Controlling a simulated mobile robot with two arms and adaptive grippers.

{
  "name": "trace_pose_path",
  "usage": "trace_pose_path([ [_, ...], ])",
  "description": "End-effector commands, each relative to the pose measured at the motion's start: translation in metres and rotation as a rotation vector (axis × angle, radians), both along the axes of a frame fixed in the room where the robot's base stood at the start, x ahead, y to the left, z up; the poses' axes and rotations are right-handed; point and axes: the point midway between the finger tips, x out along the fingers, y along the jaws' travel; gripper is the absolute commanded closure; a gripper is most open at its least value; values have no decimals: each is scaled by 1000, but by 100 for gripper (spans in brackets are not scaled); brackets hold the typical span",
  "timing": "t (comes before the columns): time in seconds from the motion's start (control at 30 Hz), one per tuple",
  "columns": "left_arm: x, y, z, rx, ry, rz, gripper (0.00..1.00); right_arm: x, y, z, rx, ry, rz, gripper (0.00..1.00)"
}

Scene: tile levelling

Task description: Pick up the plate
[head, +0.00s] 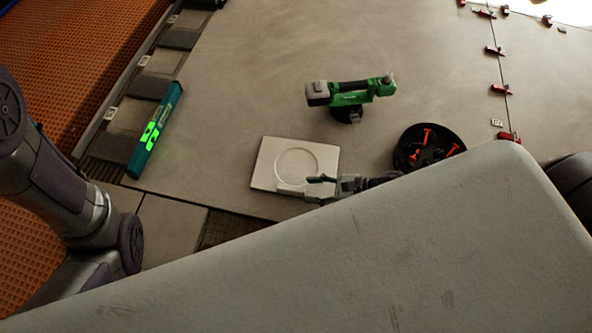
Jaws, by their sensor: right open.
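The plate (268,157) is a pale, nearly square slab with a round recess. It lies flat on the grey tiled floor near the middle of the head view. My right gripper (318,187) is at the plate's lower right edge, overlapping it in the picture. Its jaws are open, and I cannot tell whether they touch the plate. My left arm comes in at the left edge; its gripper is not in view.
A green power tool (350,92) stands behind the plate. A dark round tub (428,143) with orange-handled items is to the right. A teal spirit level (155,130) lies left. Red clips (494,51) line a tile joint. A large pale slab (400,250) fills the foreground.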

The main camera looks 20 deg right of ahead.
Motion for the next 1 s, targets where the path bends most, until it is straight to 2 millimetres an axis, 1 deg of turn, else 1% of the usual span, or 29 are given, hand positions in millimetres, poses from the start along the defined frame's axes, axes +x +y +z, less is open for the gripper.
trace_pose_path([
  [0.03,-3,0,-2,1,-9,0,60,3,6,-5,2,-1,1,52],
  [0.2,-6,0,-2,1,-17,1,60,9,14,-8,0,0,-1,52],
  [0.27,-6,0,-7,1,-17,1,60,12,19,-10,2,-1,0,52],
  [0.4,-6,0,-22,1,-16,1,60,25,36,-18,2,-4,1,52],
  [0.53,-6,0,-28,1,-16,1,60,33,49,-22,1,-1,-1,52],
  [0.63,-6,0,-29,1,-16,1,60,35,53,-23,-1,1,-2,52],
  [0.83,-6,-1,-28,1,-16,1,60,35,53,-22,-1,2,-3,52],
  [0.87,-6,-1,-28,1,-16,1,60,35,53,-22,-1,2,-3,55],
  [1.0,-6,-1,-28,1,-16,1,60,35,53,-22,-1,2,-2,79],
])
